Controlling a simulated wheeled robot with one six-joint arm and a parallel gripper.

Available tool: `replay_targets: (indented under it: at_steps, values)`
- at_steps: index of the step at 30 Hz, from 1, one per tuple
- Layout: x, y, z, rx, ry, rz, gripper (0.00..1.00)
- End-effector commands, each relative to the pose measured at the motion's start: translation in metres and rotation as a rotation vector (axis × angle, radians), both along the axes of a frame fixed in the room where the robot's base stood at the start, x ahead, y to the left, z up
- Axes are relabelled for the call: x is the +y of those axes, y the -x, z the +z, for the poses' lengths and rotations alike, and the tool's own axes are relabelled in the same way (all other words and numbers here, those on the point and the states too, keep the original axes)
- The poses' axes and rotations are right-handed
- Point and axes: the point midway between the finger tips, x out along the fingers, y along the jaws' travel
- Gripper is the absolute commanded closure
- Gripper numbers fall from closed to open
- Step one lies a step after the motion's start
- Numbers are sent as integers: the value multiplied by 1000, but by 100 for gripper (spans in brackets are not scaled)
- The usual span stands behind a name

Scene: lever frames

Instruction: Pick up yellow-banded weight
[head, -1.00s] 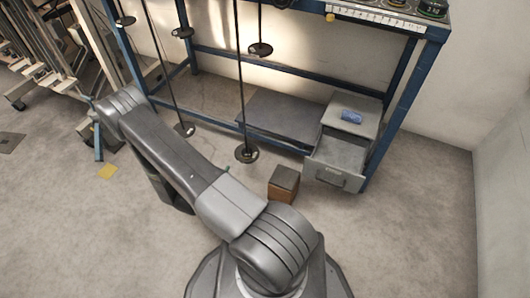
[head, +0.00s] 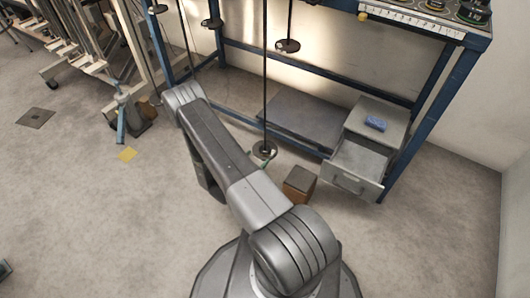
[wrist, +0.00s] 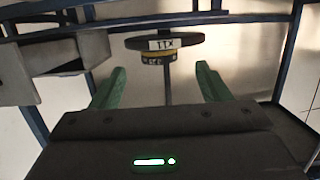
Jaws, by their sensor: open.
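The yellow-banded weight (wrist: 158,58) hangs on a thin rod in the wrist view, under a dark disc (wrist: 165,43) with a white label. My gripper (wrist: 160,70) is open, with its green fingers apart on either side of the rod below the weight in the picture. The weight appears beyond the fingertips, and I see no contact. In the head view a hanging weight (head: 264,150) is near the floor, with a bit of green beside it, but its band is too small to read. My arm hides most of the gripper there.
A blue frame (head: 436,100) holds several other hanging discs, such as one disc (head: 287,46). A grey cabinet with an open drawer (head: 352,182) stands at right, a blue item (head: 375,123) on top. A brown box (head: 299,185) stands near my base.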

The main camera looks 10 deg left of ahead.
Motion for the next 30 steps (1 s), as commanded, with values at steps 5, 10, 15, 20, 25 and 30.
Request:
replay_targets:
  at_steps: [5, 10, 15, 20, 25, 30]
  values:
    - [-11, -24, -8, -1, -2, -5, 30]
    - [-17, -42, -10, 0, -1, -2, 30]
    - [-18, -45, -9, 1, 0, -1, 30]
    - [-18, -45, -9, 1, 0, -1, 40]
    - [-18, -45, -9, 1, 0, -1, 73]
    - [-18, -45, -9, 0, 0, -1, 82]
